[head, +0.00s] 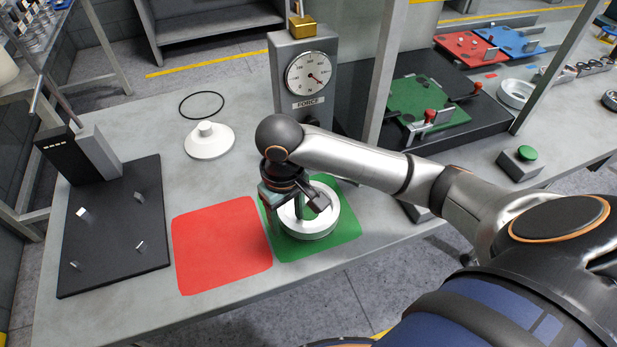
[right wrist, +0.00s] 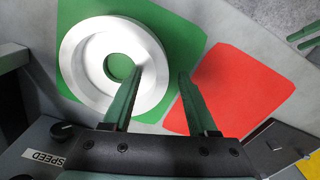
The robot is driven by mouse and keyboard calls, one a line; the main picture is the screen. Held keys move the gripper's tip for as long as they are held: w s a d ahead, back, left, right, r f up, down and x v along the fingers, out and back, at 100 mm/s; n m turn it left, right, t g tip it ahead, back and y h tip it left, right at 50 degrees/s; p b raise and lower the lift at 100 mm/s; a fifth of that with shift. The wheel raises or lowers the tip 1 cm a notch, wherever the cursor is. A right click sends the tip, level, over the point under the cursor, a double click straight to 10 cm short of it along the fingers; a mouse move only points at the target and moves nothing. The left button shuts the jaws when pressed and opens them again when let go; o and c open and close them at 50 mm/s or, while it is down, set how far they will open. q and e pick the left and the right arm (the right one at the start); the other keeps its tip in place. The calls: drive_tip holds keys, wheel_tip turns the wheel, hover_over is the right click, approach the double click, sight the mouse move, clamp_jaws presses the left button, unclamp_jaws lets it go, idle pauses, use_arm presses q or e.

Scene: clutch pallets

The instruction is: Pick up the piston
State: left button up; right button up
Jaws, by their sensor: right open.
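A white ring-shaped part (head: 312,228) with a stepped rim and a central hole lies flat on a green mat (head: 347,238). It looks most like the piston, but nothing labels it. In the right wrist view the ring (right wrist: 85,75) shows whole on the green mat (right wrist: 75,15). My right gripper (head: 297,208) is open and empty, pointing down at the ring. In the right wrist view its fingers (right wrist: 160,74) lie apart: one tip overlaps the rim beside the hole, the other lies just outside the rim. Contact cannot be told. My left gripper is not in view.
A red mat (head: 221,246) lies left of the green one. A white knobbed disc (head: 208,141) and a black O-ring (head: 201,105) lie behind. A force gauge stand (head: 307,77) rises behind the mats. A dark fixture plate (head: 112,228) occupies the left.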

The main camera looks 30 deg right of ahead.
drive_tip(key=shift+f, duration=0.1)
drive_tip(key=shift+c, duration=0.2)
clamp_jaws()
idle(1.1)
